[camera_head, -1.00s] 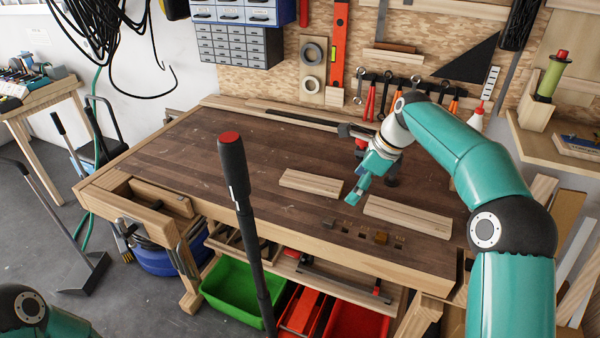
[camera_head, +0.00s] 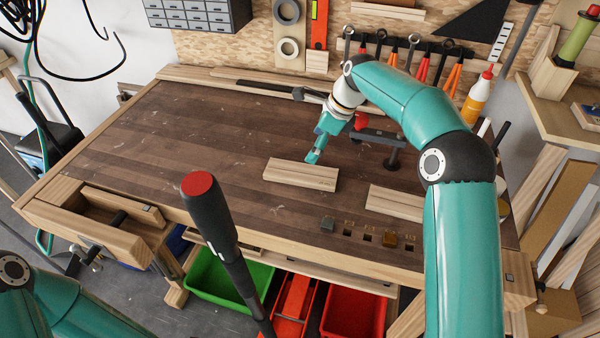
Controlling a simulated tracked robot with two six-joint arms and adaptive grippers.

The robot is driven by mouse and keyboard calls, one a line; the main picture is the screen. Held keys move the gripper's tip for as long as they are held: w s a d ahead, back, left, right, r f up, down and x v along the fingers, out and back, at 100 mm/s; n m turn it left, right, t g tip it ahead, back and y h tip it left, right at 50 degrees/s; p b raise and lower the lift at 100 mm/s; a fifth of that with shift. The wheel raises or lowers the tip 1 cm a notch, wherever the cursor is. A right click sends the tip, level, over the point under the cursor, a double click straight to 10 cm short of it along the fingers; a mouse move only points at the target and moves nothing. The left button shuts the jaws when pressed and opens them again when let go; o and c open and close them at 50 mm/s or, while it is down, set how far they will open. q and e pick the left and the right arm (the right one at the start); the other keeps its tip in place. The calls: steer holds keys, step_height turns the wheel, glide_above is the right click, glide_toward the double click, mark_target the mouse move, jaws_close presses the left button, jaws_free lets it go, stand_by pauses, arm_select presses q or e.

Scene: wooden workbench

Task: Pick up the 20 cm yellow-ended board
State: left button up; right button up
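Two pale wooden boards lie flat on the dark bench top. I cannot make out a yellow end on either one. My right gripper (camera_head: 313,157) points down at the back edge of the left board, towards its right half. It is seen edge-on, so its opening does not show, and I cannot tell if it touches the board. My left gripper is out of view; only my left arm shows at lower left.
A dark clamp or vice (camera_head: 394,157) stands behind the right board. The bench's left half is clear.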

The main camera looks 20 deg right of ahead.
glide_above(301, 171)
steer(key=s+d, duration=0.1)
steer(key=s, duration=0.1)
steer(key=f, duration=0.4)
steer(key=shift+w+d+f, duration=0.2)
steer(key=shift+w+f, duration=0.05)
steer(key=shift+f, duration=0.15)
steer(key=shift+d+p+x, duration=0.2)
steer(key=shift+p+x, duration=0.25)
steer(key=shift+x, duration=0.95)
steer(key=shift+d+p+x, duration=0.2)
steer(key=shift+p+x, duration=0.25)
steer(key=shift+x, duration=0.95)
steer(key=shift+w+f, duration=0.1)
steer(key=shift+w, duration=0.1)
steer(key=c, duration=1.2)
steer(key=shift+c, duration=0.2)
